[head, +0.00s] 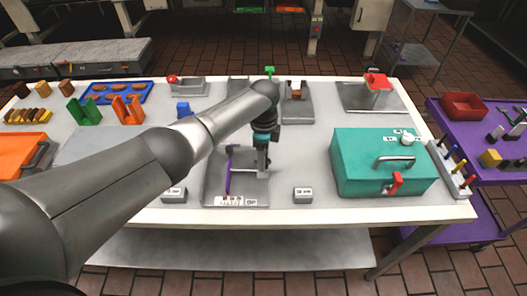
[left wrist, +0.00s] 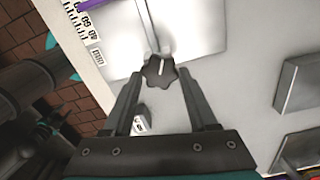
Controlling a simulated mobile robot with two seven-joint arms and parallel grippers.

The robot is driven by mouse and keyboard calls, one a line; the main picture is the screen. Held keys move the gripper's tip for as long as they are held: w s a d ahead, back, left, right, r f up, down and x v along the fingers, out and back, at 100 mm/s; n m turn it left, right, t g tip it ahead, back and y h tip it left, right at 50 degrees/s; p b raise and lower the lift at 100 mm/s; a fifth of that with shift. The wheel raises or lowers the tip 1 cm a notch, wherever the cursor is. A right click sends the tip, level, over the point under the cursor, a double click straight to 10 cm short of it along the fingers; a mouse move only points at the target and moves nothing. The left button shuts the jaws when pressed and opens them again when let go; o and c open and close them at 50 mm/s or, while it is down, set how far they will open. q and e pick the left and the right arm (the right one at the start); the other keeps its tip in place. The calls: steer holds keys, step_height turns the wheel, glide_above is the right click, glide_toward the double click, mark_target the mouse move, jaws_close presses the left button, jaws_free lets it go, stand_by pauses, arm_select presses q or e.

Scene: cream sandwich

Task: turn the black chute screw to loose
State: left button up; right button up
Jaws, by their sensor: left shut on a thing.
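The black chute screw (left wrist: 160,70) is a dark lobed knob with a light mark on its face, at the end of a pale rod. My left gripper (left wrist: 160,76) has its fingers on either side of the knob and is shut on it. In the head view my left gripper (head: 262,148) points down over the grey chute fixture (head: 250,190), and the screw is hidden there. The fixture has a purple strip (head: 228,172) and printed labels (head: 235,201) at its front edge.
A teal box (head: 360,172) with a handle and red latch stands right of the fixture. Small grey blocks (head: 303,195) (head: 174,194) flank the fixture. Green (head: 84,110) and orange (head: 127,108) holders stand at the left. A purple cart (head: 480,180) is at the far right.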

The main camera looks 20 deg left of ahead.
arm_select(q)
steer(key=n+p, duration=0.1)
steer(key=n, duration=0.2)
steer(key=shift+r+n, duration=0.1)
steer(key=shift+n, duration=0.3)
steer(key=n+p, duration=0.1)
steer(key=n, duration=0.3)
steer(key=shift+w+a+p, duration=0.1)
steer(key=shift+p, duration=0.25)
steer(key=n, duration=0.4)
steer(key=shift+n+p, duration=0.4)
steer(key=shift+n, duration=2)
steer(key=shift+a, duration=0.1)
steer(key=o, duration=1.4)
steer(key=shift+p, duration=0.35)
